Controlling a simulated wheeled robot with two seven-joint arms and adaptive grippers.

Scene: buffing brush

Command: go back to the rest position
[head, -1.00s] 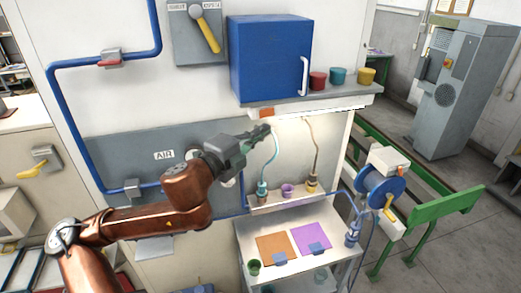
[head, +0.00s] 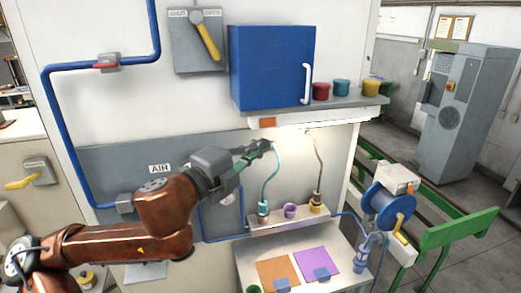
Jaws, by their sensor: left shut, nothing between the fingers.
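My left arm comes in from the lower left, in front of the grey AIR panel (head: 105,160). My left gripper (head: 268,147) is shut with nothing in it. Its fingertips point right, close to the top of the teal hose (head: 275,178) in the picture; I cannot tell whether they touch it. My right gripper is not in view.
A blue cabinet (head: 270,66) and red, teal and yellow cups sit on the shelf (head: 340,104). Below are a small ledge (head: 275,224) with a purple cup (head: 290,210), and a bench with orange (head: 279,272) and purple (head: 317,260) sheets. A green rail frame (head: 450,235) stands at right.

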